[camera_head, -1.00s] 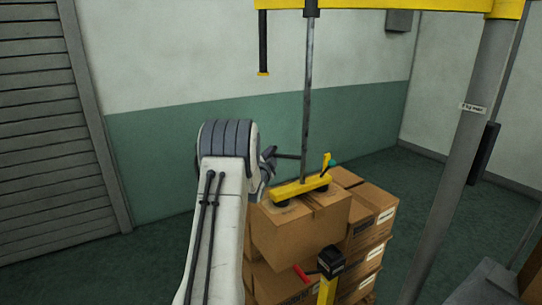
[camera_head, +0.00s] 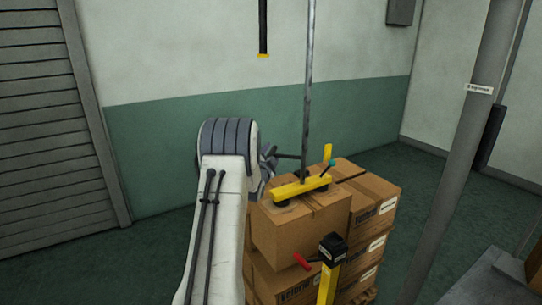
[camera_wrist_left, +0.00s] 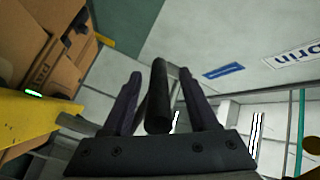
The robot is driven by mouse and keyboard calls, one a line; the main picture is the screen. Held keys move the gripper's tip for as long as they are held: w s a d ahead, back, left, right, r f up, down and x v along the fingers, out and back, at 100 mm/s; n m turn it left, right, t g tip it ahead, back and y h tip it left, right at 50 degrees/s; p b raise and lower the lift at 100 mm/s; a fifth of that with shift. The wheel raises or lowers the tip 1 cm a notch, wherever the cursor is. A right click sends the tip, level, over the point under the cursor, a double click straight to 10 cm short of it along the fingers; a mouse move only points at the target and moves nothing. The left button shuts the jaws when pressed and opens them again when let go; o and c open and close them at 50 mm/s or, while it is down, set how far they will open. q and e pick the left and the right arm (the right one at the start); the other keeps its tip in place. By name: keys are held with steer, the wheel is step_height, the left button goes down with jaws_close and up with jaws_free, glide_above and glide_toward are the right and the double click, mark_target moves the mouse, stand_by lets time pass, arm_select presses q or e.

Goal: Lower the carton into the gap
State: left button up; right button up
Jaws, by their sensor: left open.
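The brown carton (camera_head: 300,232) hangs under the yellow suction bar (camera_head: 302,188), whose dark cups sit on its top. It is beside other stacked cartons (camera_head: 372,205) on its right, its top near the level of theirs. Its lower front is partly hidden by a post; I cannot tell whether it touches the cartons below. My left gripper (camera_head: 270,160) is at the dark handle rod (camera_head: 288,156) left of the lifter's tube. In the left wrist view my left gripper (camera_wrist_left: 163,100) is open, with the rod (camera_wrist_left: 158,97) between its fingers. My right gripper is not in view.
A yellow post with a black head (camera_head: 332,249) and red lever (camera_head: 301,262) stands in front of the stack. A thick grey column (camera_head: 465,150) rises at the right. A black cylinder (camera_head: 263,28) hangs above. Floor left of my arm is clear.

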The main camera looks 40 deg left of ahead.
arm_select(q)
steer(key=b+v, duration=0.2)
steer(key=v, duration=0.8)
steer(key=shift+s, duration=0.25)
steer(key=shift+d, duration=0.1)
